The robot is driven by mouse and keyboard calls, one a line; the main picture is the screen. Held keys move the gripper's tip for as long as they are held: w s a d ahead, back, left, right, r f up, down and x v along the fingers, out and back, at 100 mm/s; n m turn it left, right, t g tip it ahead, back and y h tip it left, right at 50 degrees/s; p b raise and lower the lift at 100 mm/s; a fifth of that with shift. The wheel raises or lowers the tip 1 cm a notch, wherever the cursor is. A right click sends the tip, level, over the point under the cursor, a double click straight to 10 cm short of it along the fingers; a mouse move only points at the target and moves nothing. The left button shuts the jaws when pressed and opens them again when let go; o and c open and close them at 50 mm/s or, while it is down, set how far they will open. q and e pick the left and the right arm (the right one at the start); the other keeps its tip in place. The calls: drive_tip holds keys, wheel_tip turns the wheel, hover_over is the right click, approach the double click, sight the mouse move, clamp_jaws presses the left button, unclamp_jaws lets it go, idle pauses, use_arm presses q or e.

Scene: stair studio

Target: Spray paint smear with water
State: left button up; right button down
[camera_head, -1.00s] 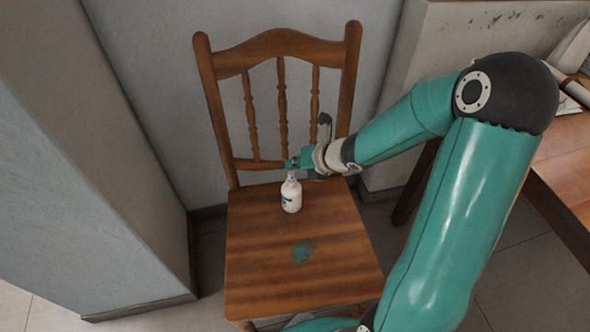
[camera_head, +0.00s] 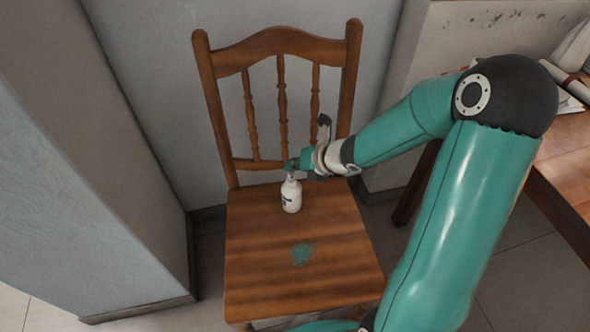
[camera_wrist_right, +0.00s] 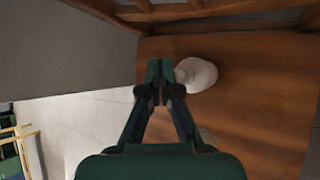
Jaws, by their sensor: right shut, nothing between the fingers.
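A white spray bottle (camera_head: 291,197) stands upright on the wooden chair seat (camera_head: 260,276), toward the back. Its white body also shows in the right wrist view (camera_wrist_right: 198,76). A teal paint smear (camera_head: 302,253) lies on the seat in front of the bottle. My right gripper (camera_head: 292,165) is at the top of the bottle, in front of the chair's back. In the right wrist view its fingers (camera_wrist_right: 157,72) are closed together beside the bottle, with nothing seen between them. Whether they touch the bottle is unclear. My left gripper is not in view.
The chair's slatted back (camera_head: 281,105) rises behind the bottle. A grey wall block (camera_head: 95,170) stands at the left. A wooden table (camera_head: 565,160) with papers is at the right. The front of the seat is clear apart from the smear.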

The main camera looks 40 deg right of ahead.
sight(293, 173)
drive_tip(key=shift+f+b, duration=0.4)
drive_tip(key=shift+f, duration=0.05)
drive_tip(key=shift+r, duration=0.1)
idle(0.4)
drive_tip(key=shift+r+p, duration=0.85)
drive_tip(key=shift+r, duration=0.1)
wheel_tip(293, 173, up, 6)
drive_tip(key=p, duration=0.5)
idle(1.6)
drive_tip(key=shift+p, duration=0.3)
